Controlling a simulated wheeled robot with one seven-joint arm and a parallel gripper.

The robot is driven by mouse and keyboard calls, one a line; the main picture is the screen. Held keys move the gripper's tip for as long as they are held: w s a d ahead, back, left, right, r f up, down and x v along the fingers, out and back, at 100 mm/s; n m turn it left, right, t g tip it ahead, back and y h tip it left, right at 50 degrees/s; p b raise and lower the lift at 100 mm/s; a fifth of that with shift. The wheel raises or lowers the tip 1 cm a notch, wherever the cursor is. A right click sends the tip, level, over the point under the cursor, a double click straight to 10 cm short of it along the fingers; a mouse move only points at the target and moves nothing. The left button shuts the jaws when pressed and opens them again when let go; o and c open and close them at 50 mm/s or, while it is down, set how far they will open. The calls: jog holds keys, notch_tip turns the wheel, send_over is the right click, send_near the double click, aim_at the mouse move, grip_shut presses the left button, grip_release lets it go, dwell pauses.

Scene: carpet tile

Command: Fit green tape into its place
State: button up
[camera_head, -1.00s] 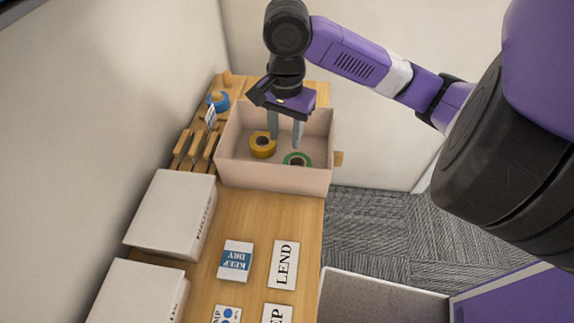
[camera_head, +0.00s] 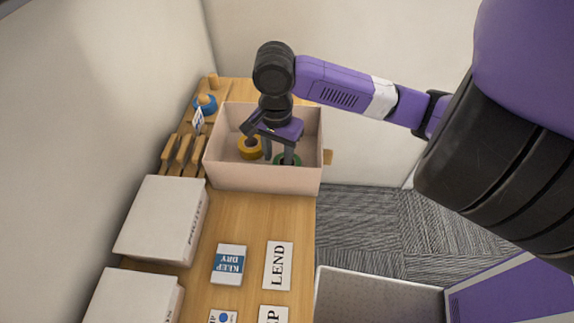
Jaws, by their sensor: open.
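The green tape (camera_head: 280,160) lies flat in the open pinkish box (camera_head: 262,178) on the wooden table, partly hidden by my gripper and the box's front wall. My gripper (camera_head: 278,160) points down inside the box. Its jaws are open, with one finger over the green tape and the other to its left, near the yellow tape (camera_head: 249,147). I cannot tell whether a finger touches the green tape. At the back left, a blue tape (camera_head: 206,104) sits on a wooden holder with a peg. A bare peg (camera_head: 213,81) stands behind it.
Wooden slotted racks (camera_head: 182,153) stand left of the box. White boxes (camera_head: 163,219) line the left wall. Label cards (camera_head: 278,265) and a KEEP DRY block (camera_head: 229,264) lie in front. A grey bin (camera_head: 375,300) stands right of the table.

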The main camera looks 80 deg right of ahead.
grip_shut()
